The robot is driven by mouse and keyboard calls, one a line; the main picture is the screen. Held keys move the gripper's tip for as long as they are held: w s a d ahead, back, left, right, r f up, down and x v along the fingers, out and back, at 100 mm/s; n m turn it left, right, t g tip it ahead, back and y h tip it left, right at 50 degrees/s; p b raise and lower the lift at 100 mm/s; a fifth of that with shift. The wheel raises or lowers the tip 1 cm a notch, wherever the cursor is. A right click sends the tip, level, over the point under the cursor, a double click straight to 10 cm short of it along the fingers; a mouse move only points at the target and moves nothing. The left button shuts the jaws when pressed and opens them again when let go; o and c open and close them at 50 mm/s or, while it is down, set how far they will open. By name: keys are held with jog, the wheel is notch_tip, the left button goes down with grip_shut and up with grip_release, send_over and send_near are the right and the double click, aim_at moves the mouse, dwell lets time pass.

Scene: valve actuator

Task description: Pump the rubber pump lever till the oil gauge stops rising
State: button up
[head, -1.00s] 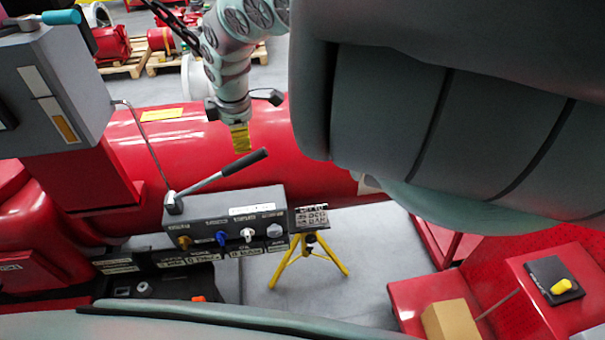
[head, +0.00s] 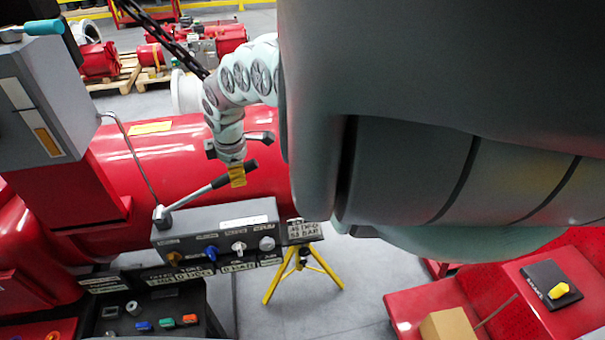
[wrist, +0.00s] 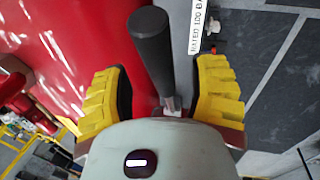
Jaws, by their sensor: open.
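The pump lever (head: 198,194) is a thin metal rod with a black rubber handle, slanting up and right from the left end of a grey valve box (head: 212,230). My gripper (head: 237,175) is at the handle end, with its yellow padded fingers pointing down. In the wrist view the black handle (wrist: 153,55) lies between the two open fingers (wrist: 160,75), with a gap on each side. Part of the lever is hidden by my gripper in the head view. A grey cabinet (head: 35,110) at left bears a strip with white and orange parts; I cannot tell if it is the oil gauge.
A red cylinder (head: 165,160) runs behind the lever. A small readout (head: 304,231) stands on a yellow tripod (head: 300,272) right of the valve box. Grey floor is free around the tripod.

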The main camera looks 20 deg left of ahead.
jog(key=shift+s+a+f, duration=0.1)
jog(key=shift+a+f, duration=0.15)
jog(key=shift+a, duration=0.1)
jog(key=shift+w+d+f, duration=0.1)
jog(key=shift+w+f, duration=0.05)
jog(key=shift+f, duration=0.3)
jog(key=shift+w+d+f, duration=0.1)
jog(key=shift+w+f, duration=0.05)
jog(key=shift+f, duration=0.25)
grip_shut()
